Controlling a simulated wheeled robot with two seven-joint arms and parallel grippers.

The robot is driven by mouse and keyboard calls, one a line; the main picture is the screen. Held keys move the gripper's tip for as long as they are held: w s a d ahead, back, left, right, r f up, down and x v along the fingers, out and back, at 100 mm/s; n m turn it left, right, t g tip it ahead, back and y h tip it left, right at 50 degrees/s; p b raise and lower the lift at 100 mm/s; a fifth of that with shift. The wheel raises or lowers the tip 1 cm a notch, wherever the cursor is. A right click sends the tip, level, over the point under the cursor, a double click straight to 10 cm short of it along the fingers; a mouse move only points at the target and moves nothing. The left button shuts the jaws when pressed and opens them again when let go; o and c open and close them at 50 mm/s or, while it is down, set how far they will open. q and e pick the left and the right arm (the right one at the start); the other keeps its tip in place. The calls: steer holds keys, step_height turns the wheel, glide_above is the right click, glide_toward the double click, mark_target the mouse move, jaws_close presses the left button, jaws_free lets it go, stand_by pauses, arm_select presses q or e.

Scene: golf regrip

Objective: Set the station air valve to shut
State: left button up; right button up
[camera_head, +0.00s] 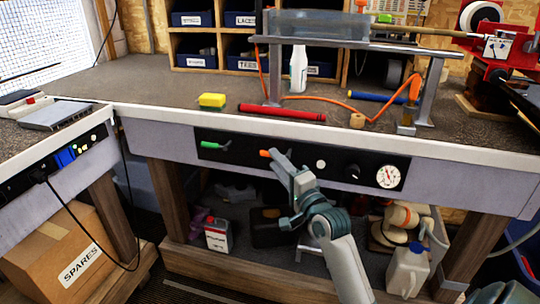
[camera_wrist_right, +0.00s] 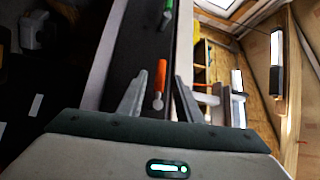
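A black panel (camera_head: 300,162) on the bench's front face carries a lever with a green handle (camera_head: 213,145) and, to its right, a lever with an orange handle (camera_head: 265,153). I cannot read any label telling which one is the station air valve. My right gripper (camera_head: 277,158) is at the orange lever. In the right wrist view, the right gripper (camera_wrist_right: 160,80) is open, with the orange handle (camera_wrist_right: 160,75) between its fingers and no clear contact. The green handle (camera_wrist_right: 166,18) shows beyond it. My left gripper is not in view.
The panel also has a white button (camera_head: 320,164), a black knob (camera_head: 352,172) and a round gauge (camera_head: 389,176).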

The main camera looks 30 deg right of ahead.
steer(key=shift+w+d+r, duration=0.1)
steer(key=shift+w+r, duration=0.05)
steer(key=shift+w, duration=0.95)
steer(key=shift+w+d+r, duration=0.1)
steer(key=shift+w+r, duration=0.05)
steer(key=shift+w, duration=0.9)
jaws_close()
